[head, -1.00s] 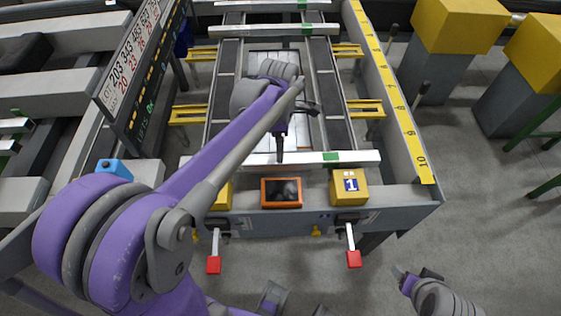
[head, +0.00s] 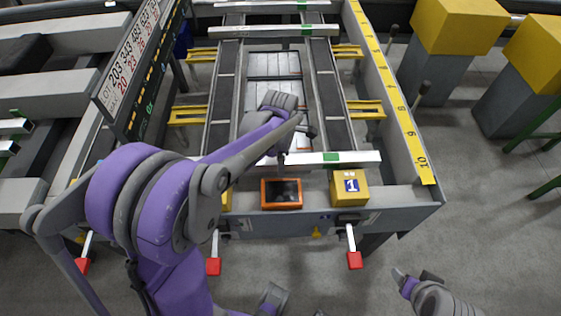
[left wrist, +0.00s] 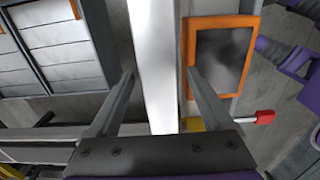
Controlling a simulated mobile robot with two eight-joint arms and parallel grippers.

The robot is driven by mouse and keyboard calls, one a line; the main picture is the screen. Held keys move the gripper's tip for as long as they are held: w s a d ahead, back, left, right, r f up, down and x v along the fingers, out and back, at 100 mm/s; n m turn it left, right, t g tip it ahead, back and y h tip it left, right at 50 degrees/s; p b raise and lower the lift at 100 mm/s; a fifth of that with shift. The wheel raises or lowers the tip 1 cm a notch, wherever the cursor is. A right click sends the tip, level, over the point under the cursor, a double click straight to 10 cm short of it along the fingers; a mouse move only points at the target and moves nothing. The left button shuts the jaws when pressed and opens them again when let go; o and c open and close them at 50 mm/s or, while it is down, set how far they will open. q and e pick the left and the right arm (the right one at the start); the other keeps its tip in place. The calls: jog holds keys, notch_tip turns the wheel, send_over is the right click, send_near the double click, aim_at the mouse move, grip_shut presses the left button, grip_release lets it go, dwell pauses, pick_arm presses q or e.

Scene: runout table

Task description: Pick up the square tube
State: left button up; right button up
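A silver-white square tube (head: 350,158) with a green band lies crosswise over the near end of the table's rails. Its left part is hidden behind my left arm in the head view. My left gripper (head: 284,157) is down at this tube. In the left wrist view the tube (left wrist: 152,60) runs between the two spread fingers of my left gripper (left wrist: 160,78). A gap shows on the left finger's side; I cannot tell whether the right finger touches it. My right gripper (head: 414,278) is open and empty, off the table at the lower right.
More silver tubes (head: 250,31) lie across the rails farther back. An orange-framed screen (head: 282,194) and a yellow block marked 1 (head: 349,187) are just in front of the tube. Red-tipped levers (head: 354,260) hang from the front edge. A yellow numbered scale (head: 397,95) runs along the right.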

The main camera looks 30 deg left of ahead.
pick_arm(q)
grip_shut()
dwell(1.2)
